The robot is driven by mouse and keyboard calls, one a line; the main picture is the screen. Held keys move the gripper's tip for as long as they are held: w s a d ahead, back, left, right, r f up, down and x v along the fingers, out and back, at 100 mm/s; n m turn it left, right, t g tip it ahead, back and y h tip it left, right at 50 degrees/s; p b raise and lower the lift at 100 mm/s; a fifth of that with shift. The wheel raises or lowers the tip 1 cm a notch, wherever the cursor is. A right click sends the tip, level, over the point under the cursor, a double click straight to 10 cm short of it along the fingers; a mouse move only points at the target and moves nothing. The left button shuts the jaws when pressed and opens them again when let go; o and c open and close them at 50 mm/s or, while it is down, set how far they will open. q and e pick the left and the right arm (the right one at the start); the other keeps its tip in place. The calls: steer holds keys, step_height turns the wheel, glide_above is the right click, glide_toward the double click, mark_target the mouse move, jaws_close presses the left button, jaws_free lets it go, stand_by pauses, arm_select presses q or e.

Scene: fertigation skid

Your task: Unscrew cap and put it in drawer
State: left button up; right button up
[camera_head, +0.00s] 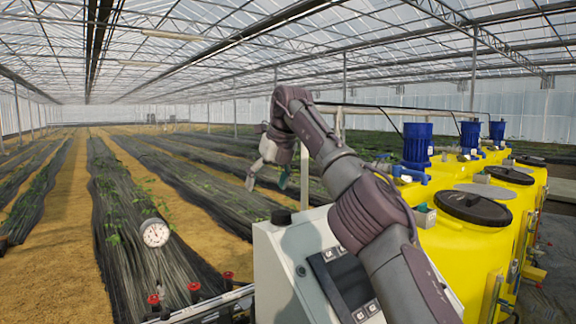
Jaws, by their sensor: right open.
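My right gripper (267,181) is open and empty, raised in the air above and behind the grey control cabinet. Its fingers point down and stand apart. Large round black lids sit on the yellow tanks; the nearest black lid (473,207) is right of my right arm. A small black cylinder (281,216) shows at the top of the cabinet, below the gripper. I cannot tell which of these is the cap. No drawer can be made out. My right arm hides part of the cabinet and the nearest tank. My left gripper is not in view.
The grey cabinet (294,246) with a dark panel stands close in front. Yellow tanks (462,250) with blue motors (417,142) line the right. A round gauge (155,233) and red-topped valves (228,275) are at lower left. Planted rows lie beyond.

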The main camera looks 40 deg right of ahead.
mark_target(280, 212)
steer(key=s+d+r+m+g+h, duration=0.1)
steer(key=s+d+r+m+h, duration=0.1)
steer(key=s+d+r, duration=0.2)
steer(key=x, duration=1.3)
steer(key=shift+w+a+f, duration=0.2)
steer(key=shift+w+a, duration=0.05)
steer(key=shift+a, duration=0.1)
steer(key=c, duration=1.2)
steer(key=shift+n+y, duration=0.6)
steer(key=shift+n, duration=0.7)
steer(key=shift+n+t+y, duration=0.3)
steer(key=shift+n+y, duration=0.3)
steer(key=shift+n, duration=0.9)
